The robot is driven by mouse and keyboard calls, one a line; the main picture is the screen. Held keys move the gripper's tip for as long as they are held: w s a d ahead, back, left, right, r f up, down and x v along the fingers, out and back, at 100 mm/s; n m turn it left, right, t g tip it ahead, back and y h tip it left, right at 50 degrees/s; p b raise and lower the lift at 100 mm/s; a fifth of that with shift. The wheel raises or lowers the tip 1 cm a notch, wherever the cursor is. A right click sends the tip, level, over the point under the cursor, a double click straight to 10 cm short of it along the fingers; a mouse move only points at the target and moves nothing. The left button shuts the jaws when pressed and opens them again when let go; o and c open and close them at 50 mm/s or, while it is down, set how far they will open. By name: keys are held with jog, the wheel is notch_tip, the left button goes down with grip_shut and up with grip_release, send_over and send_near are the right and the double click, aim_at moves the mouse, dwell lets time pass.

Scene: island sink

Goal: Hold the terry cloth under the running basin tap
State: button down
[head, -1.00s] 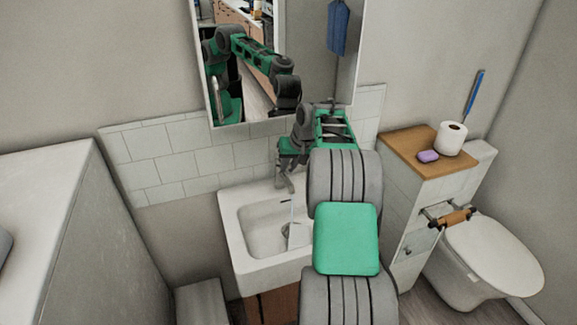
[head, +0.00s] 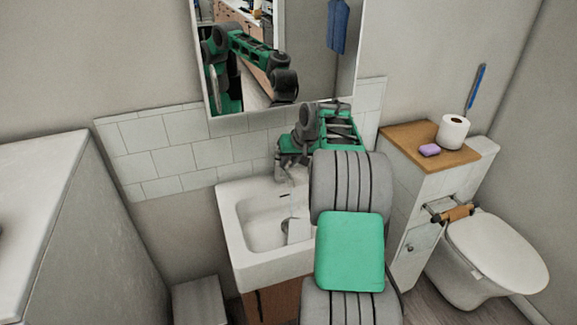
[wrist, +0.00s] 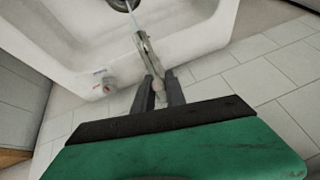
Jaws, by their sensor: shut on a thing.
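The basin (head: 235,226) is white and set against the tiled wall. The metal tap (wrist: 146,50) stands at its back edge, and a thin stream of water (wrist: 131,14) runs from it toward the drain. My gripper (wrist: 160,82) is at the tap, its fingers closed on either side of the tap's metal; its exact hold is hard to make out.
A mirror (head: 310,60) hangs above the basin and reflects my arm and a blue hanging cloth. On the right, a wooden-topped cabinet (head: 398,139) holds a toilet roll (head: 452,131) and purple soap (head: 430,150), beside the toilet (head: 497,253). A tall white unit (head: 40,190) stands left.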

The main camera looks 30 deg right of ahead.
jog(key=c, duration=1.4)
grip_release()
jog(key=v, duration=0.7)
jog(key=shift+s+r, duration=0.2)
jog(key=shift+r, duration=0.15)
